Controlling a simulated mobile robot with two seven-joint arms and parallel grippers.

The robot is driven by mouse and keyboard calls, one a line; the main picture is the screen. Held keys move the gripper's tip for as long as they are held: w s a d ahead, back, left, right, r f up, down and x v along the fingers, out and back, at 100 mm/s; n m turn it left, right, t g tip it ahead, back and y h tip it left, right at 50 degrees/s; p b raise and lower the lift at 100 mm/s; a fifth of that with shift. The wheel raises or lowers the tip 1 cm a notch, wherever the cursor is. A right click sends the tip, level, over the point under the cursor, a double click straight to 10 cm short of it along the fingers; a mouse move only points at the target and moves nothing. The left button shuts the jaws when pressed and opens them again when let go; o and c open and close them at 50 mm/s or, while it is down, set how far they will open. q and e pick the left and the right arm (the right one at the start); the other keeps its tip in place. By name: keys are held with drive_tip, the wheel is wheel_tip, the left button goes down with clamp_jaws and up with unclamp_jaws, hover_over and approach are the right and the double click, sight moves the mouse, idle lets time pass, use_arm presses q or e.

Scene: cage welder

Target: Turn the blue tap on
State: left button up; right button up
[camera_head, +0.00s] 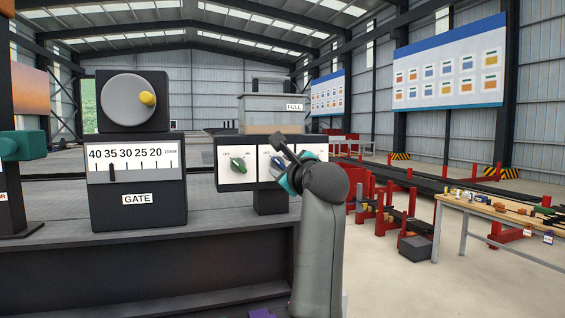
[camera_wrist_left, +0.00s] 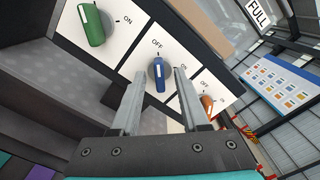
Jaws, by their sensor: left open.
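The blue tap (camera_wrist_left: 158,74) is on a white panel in the left wrist view, just below the word OFF, and its handle lies roughly up and down in that picture. My left gripper (camera_wrist_left: 157,80) is open, with one finger on each side of the blue tap. I cannot tell whether the fingers touch it or how deep they reach. In the head view my left gripper (camera_head: 286,158) is in front of the panel and mostly hides the blue tap. My right gripper is not in view.
A green tap (camera_head: 238,164) is left of the blue one, and an orange tap (camera_wrist_left: 207,104) is on its other side. A tank marked FULL (camera_head: 270,112) stands above the panel. A GATE box (camera_head: 137,205) with a round dial (camera_head: 126,100) stands to the left.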

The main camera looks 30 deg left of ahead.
use_arm(q)
drive_tip(key=shift+c, duration=0.2)
clamp_jaws()
idle(0.4)
